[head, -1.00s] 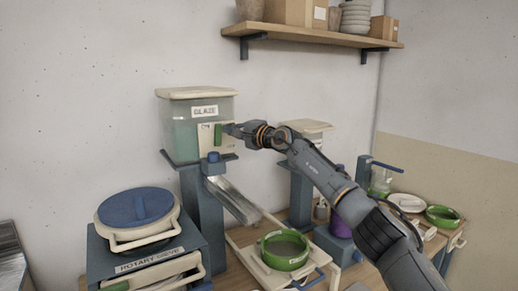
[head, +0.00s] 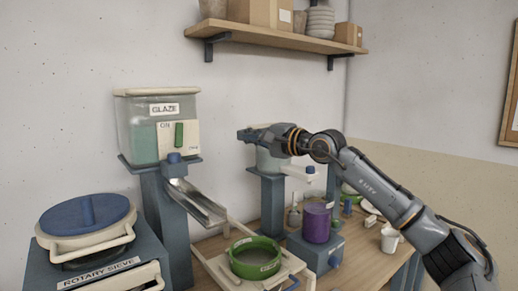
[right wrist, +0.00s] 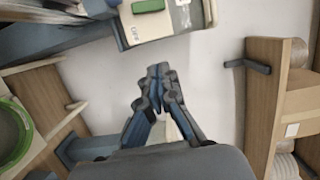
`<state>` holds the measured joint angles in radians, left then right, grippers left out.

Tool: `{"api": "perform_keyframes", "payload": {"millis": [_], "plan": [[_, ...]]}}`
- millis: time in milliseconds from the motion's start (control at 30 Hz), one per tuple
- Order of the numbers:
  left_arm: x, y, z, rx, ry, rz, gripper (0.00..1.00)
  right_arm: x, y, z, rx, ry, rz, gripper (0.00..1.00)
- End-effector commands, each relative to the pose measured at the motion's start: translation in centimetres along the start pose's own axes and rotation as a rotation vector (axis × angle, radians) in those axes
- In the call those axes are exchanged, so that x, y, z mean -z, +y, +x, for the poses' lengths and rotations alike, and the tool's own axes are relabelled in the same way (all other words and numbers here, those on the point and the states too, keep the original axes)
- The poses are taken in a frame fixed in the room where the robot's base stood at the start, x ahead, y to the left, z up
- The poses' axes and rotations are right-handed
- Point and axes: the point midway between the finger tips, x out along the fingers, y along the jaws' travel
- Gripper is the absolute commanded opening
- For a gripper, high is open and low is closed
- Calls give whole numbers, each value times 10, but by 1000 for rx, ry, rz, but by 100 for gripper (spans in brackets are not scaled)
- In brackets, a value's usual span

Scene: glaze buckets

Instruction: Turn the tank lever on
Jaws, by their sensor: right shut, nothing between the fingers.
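The glaze tank (head: 140,135) stands on a blue pedestal at the left of the head view. Its cream panel (head: 192,140) carries an "ON" label near the upper left. The green tank lever (head: 179,134) stands upright on that panel, beside the label. My right gripper (head: 242,134) is shut and empty, to the right of the tank and apart from the lever. Its closed fingers (right wrist: 158,72) show in the right wrist view. My left gripper is not in view.
A metal chute (head: 195,200) slopes below the tank toward a green bowl (head: 255,257). A rotary sieve (head: 88,215) stands front left. A second tank (head: 275,163) is behind my right gripper. A purple container (head: 317,222) stands right. A shelf (head: 270,38) is above.

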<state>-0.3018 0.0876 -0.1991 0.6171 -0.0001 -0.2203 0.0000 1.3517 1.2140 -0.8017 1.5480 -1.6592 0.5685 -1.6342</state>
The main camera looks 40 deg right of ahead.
Motion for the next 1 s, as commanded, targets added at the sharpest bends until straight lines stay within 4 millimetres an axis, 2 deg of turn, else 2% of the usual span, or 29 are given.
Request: {"api": "perform_keyframes", "payload": {"millis": [100, 300, 1000], "plan": [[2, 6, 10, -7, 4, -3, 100, 0, 4, -21, -2, 1, -1, 0], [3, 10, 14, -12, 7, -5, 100, -1, 2, -36, -1, -1, 0, 0], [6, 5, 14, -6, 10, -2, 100, 0, 1, -38, 0, -1, 0, 0]]}}
